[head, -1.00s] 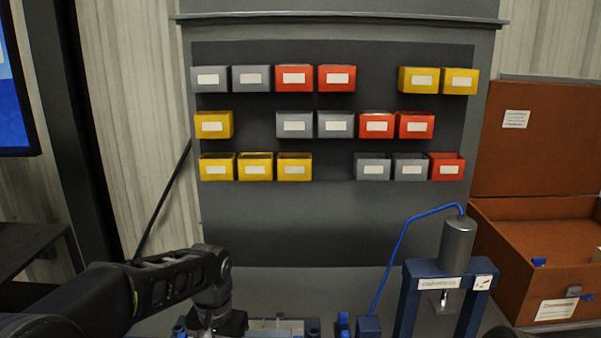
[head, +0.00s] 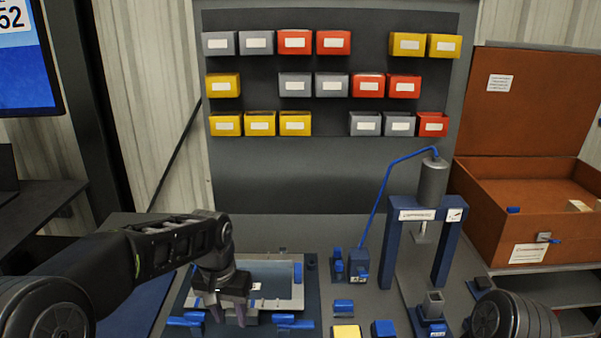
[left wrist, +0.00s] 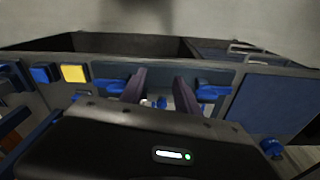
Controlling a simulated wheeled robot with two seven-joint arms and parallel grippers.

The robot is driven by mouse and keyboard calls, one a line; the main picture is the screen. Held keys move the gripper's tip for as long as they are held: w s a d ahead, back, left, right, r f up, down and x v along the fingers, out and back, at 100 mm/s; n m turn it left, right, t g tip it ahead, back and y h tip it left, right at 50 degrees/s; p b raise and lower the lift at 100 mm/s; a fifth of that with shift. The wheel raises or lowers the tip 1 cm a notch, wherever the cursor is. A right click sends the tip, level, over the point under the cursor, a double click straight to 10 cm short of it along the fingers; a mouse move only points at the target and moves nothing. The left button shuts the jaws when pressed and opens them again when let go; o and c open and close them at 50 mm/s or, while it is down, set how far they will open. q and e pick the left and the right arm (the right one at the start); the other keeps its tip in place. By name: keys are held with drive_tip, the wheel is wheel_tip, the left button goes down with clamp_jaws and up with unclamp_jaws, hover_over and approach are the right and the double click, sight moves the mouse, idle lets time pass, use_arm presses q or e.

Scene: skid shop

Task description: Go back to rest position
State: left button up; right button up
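My left gripper (head: 229,312) hangs pointing down over the front part of the grey tray-like fixture (head: 298,270) on the bench. Its two dark fingers are spread apart with nothing held between them. The left wrist view also shows the left gripper (left wrist: 160,92) with its fingers apart and blue clamp parts beyond them. I cannot tell the exact height of the fingertips above the fixture. Part of my right arm shows at the lower right of the head view, but my right gripper is out of view.
A blue press (head: 393,240) stands right of the fixture. An open brown case (head: 478,220) is further right. A grey rack (head: 290,175) with yellow, red and grey bins stands behind. Small yellow (head: 346,331) and blue (head: 384,329) blocks lie at the front.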

use_arm(q)
drive_tip(key=w+d+f+t+h, duration=0.1)
drive_tip(key=w+d+f+t, duration=0.15)
drive_tip(key=d+f, duration=0.25)
drive_tip(key=s+d+f+h, duration=0.25)
drive_tip(key=s+f, duration=0.25)
drive_tip(key=f, duration=0.7)
drive_tip(key=s+f+n+g, duration=0.1)
drive_tip(key=s+f+n, duration=0.1)
drive_tip(key=s+f, duration=0.5)
drive_tip(key=s+f+n+g, duration=0.1)
drive_tip(key=s+f, duration=0.7)
drive_tip(key=s, duration=1)
drive_tip(key=shift+n+g, duration=0.4)
drive_tip(key=shift+g, duration=0.15)
